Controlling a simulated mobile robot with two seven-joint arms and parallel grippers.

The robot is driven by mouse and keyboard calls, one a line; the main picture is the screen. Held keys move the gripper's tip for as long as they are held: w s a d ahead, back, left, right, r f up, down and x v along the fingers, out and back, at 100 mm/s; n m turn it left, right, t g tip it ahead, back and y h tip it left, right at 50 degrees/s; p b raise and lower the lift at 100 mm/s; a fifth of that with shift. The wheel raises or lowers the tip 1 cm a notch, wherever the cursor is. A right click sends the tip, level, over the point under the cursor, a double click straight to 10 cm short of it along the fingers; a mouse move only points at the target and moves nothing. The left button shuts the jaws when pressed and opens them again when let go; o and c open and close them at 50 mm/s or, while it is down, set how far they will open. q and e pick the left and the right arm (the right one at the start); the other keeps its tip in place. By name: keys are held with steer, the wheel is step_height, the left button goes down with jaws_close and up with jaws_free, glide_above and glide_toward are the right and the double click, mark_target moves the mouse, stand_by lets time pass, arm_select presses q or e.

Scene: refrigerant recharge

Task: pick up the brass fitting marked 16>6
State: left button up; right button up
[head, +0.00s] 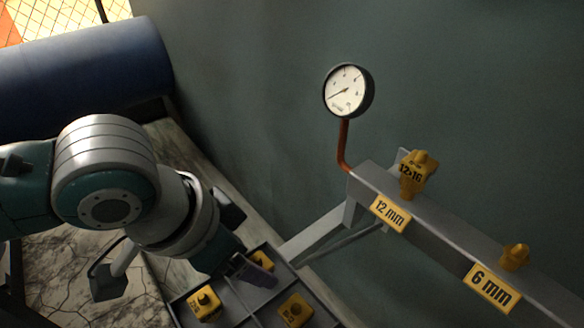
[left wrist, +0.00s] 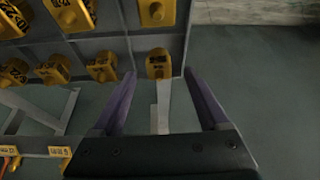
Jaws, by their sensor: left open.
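My left gripper (head: 252,271) is open over a corner of the grey divided tray (head: 232,302). In the left wrist view its two purple fingers (left wrist: 159,75) are apart, with one brass fitting (left wrist: 158,64) lying between their tips in the picture. That fitting's dark mark is too small to read, and I cannot tell whether the fingers touch it. In the head view a fitting (head: 263,260) shows partly behind the gripper. Two more fittings (head: 205,304) (head: 295,309) sit in nearby compartments. I cannot make out which fitting is marked 16>6. My right gripper is not in view.
A grey rail (head: 448,236) at right carries a fitting marked 12>16 (head: 415,172) by the 12 mm label (head: 390,212), and another fitting (head: 515,257) by the 6 mm label (head: 492,288). A pressure gauge (head: 348,90) rises on a copper pipe. A blue cylinder (head: 85,72) lies at upper left.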

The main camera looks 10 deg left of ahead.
arm_select(q)
steer(key=x, duration=0.2)
steer(key=shift+w+d+f+b, duration=0.1)
steer(key=shift+d+f+b, duration=0.05)
steer(key=shift+f+b, duration=0.2)
jaws_close()
stand_by(0.4)
